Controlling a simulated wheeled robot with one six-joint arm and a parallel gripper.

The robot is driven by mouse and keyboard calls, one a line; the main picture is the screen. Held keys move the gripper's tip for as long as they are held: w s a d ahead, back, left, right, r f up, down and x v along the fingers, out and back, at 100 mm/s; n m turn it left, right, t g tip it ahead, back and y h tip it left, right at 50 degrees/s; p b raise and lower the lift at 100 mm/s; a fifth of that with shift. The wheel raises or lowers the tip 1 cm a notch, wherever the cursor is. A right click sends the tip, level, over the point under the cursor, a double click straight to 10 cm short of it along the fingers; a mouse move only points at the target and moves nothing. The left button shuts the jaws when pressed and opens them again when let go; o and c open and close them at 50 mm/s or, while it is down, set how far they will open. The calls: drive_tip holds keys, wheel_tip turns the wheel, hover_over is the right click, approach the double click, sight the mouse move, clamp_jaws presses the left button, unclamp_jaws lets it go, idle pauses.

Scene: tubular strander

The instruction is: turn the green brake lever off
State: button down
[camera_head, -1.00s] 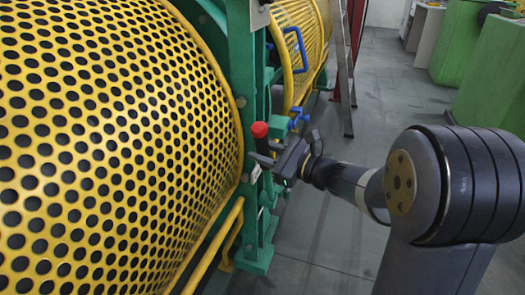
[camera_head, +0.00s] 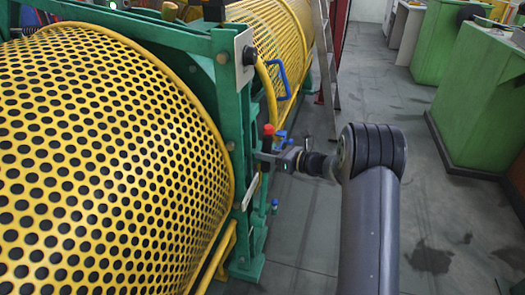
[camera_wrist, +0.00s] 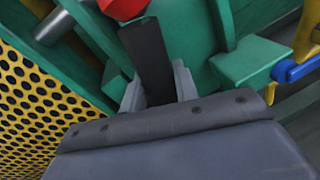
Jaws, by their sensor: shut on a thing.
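The brake lever has a red knob (camera_head: 268,130) on a dark shaft and stands nearly upright beside the green frame of the strander (camera_head: 236,110). In the wrist view its dark shaft (camera_wrist: 149,55) runs up from between my fingers to the red knob (camera_wrist: 123,7), cut off at the top edge. My gripper (camera_head: 270,156) reaches it from the right. In the wrist view my gripper (camera_wrist: 158,88) is shut on the shaft, one finger on each side, below the knob. The lower end of the lever is hidden behind my gripper.
A perforated yellow guard (camera_head: 100,160) fills the left. A blue handle (camera_head: 279,80) is on the yellow cage behind. A blue-handled valve (camera_wrist: 297,69) sits right of the lever. A ladder (camera_head: 326,70) stands farther back. The grey floor on the right is open up to green cabinets (camera_head: 480,90).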

drive_tip(key=shift+w+d+f+m+p, duration=0.2)
drive_tip(key=shift+w+m+p, duration=0.1)
drive_tip(key=shift+w, duration=0.2)
drive_tip(key=shift+w+d+f+m+p, duration=0.1)
drive_tip(key=shift+w+d+m+p, duration=0.1)
drive_tip(key=shift+w+p, duration=0.25)
drive_tip(key=shift+w+d+f+m+p, duration=0.1)
drive_tip(key=shift+w+d+m+p, duration=0.1)
drive_tip(key=shift+w, duration=0.4)
drive_tip(key=c, duration=1.1)
unclamp_jaws()
drive_tip(key=shift+w+f, duration=0.1)
drive_tip(key=shift+w, duration=0.05)
drive_tip(key=shift+d, duration=0.1)
drive_tip(key=p+v, duration=0.1)
drive_tip(key=v, duration=0.9)
drive_tip(key=shift+d, duration=0.3)
